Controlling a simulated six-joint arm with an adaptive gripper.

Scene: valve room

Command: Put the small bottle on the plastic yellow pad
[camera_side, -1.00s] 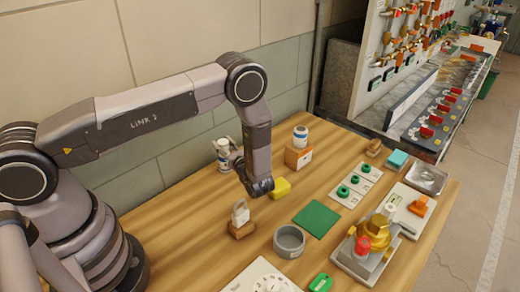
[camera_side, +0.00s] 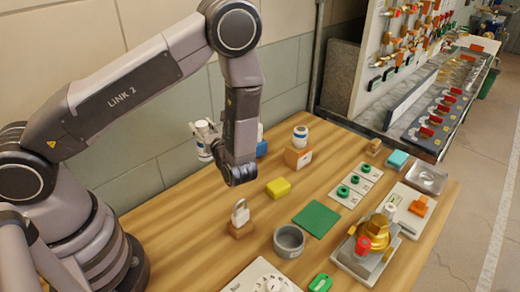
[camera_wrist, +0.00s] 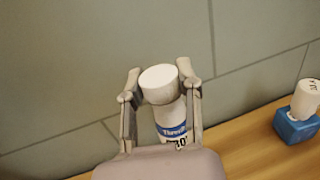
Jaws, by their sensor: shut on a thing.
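My gripper (camera_wrist: 160,80) is shut on a small white bottle (camera_wrist: 172,118) with a white cap and a blue label band. The fingers hold it on both sides near its top. In the side view the bottle (camera_side: 203,133) hangs above the back left of the wooden table, with my gripper partly hidden beside my wrist. The yellow pad (camera_side: 278,187) lies on the table to the right of and below my gripper, well apart from the bottle. Nothing stands on the pad.
A second white bottle (camera_wrist: 306,98) stands on a blue block (camera_wrist: 296,126), mostly hidden behind my arm in the side view. A jar (camera_side: 300,135) stands on an orange-brown block (camera_side: 298,157). A padlock (camera_side: 240,213), grey bowl (camera_side: 289,240) and green mat (camera_side: 316,219) are nearer.

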